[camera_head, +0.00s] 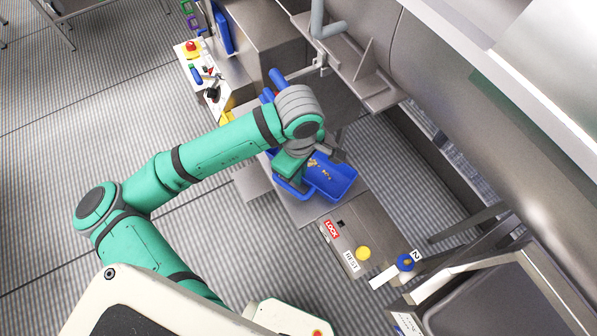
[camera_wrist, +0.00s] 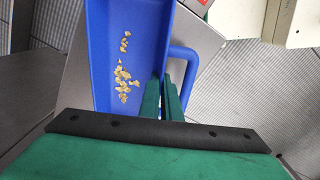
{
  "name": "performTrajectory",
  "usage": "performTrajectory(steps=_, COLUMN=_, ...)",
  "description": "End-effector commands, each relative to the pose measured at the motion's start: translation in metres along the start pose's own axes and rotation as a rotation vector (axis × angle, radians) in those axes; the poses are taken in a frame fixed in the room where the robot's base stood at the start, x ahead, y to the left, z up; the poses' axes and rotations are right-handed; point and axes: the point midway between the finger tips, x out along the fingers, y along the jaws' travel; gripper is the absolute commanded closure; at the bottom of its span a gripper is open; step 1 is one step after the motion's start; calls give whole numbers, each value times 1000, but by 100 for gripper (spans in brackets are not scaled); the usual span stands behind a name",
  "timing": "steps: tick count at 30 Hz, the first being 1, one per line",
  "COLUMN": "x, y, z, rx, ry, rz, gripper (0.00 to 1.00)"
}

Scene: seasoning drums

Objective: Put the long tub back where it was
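The long tub (camera_head: 339,185) is blue and open-topped, with small yellowish pieces on its floor. It is over a grey metal surface in the head view; whether it touches that surface I cannot tell. In the wrist view the tub (camera_wrist: 100,60) fills the upper left, and its loop handle (camera_wrist: 192,62) is on its right side. My gripper (camera_wrist: 164,88) has its two green fingers close together at the tub's right wall, beside the handle, and looks shut on that edge. The fingertips are partly hidden. In the head view my green gripper body (camera_head: 290,166) covers part of the tub.
A metal box with a red LOCK label (camera_head: 332,230), a yellow button (camera_head: 363,253) and a blue knob (camera_head: 405,262) is at the lower right. A control panel with a red button (camera_head: 191,48) is at the upper left. A large steel drum (camera_head: 480,110) is at right.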

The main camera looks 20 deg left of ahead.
Motion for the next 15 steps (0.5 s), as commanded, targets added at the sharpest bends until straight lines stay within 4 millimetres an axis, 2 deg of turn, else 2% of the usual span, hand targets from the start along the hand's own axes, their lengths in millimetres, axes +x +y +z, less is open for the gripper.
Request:
performTrajectory(steps=7, x=3, y=3, z=5, rx=13, ry=-1, rz=0, gripper=100)
performTrajectory(steps=9, x=2, y=4, z=6, rx=16, ry=-1, rz=0, gripper=80)
performTrajectory(steps=15, x=2, y=4, z=7, rx=18, ry=0, rz=0, gripper=78)
